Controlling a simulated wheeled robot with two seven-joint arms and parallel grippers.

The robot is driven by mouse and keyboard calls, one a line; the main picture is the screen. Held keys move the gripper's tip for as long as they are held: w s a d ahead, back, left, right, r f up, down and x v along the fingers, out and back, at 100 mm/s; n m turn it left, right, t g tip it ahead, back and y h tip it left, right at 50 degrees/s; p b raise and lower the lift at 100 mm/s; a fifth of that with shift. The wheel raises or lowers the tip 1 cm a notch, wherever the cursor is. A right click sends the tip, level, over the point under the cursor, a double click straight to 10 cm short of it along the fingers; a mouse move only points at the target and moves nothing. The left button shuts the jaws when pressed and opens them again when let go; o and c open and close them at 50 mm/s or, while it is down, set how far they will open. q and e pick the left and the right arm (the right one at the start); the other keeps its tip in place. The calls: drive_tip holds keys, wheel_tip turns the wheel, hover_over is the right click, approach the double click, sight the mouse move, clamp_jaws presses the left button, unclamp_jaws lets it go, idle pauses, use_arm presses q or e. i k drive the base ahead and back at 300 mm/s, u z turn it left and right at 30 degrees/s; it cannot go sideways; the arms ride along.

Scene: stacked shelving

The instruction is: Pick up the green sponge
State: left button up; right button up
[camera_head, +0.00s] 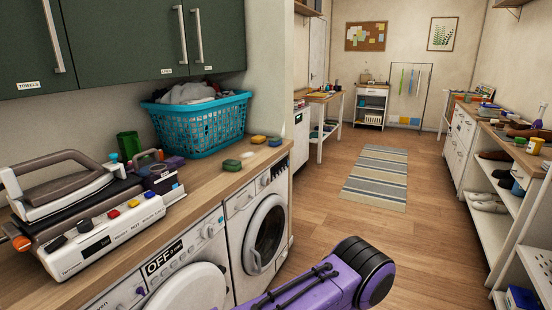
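A green sponge (232,165) lies flat on the wooden counter (215,180), in front of the turquoise laundry basket (205,132) and near the counter's front edge. Nothing touches the green sponge. A purple arm link of mine with a black rounded end shows at the bottom centre, in front of the washing machines and apart from the sponge. Neither gripper's fingers show in this view.
A grey iron (65,185) on a white base with coloured buttons fills the counter's left. A dark green container (128,146) stands behind it. Green cabinets (120,35) hang above. White front-loading washers (265,232) stand below the counter. The floor to the right is open, with a striped rug (377,178).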

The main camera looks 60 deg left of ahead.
sight(231, 164)
drive_tip(key=u, duration=0.3)
drive_tip(key=i, duration=1.3)
drive_tip(key=u, duration=1.6)
drive_tip(key=i, duration=0.9)
drive_tip(key=u, duration=0.95)
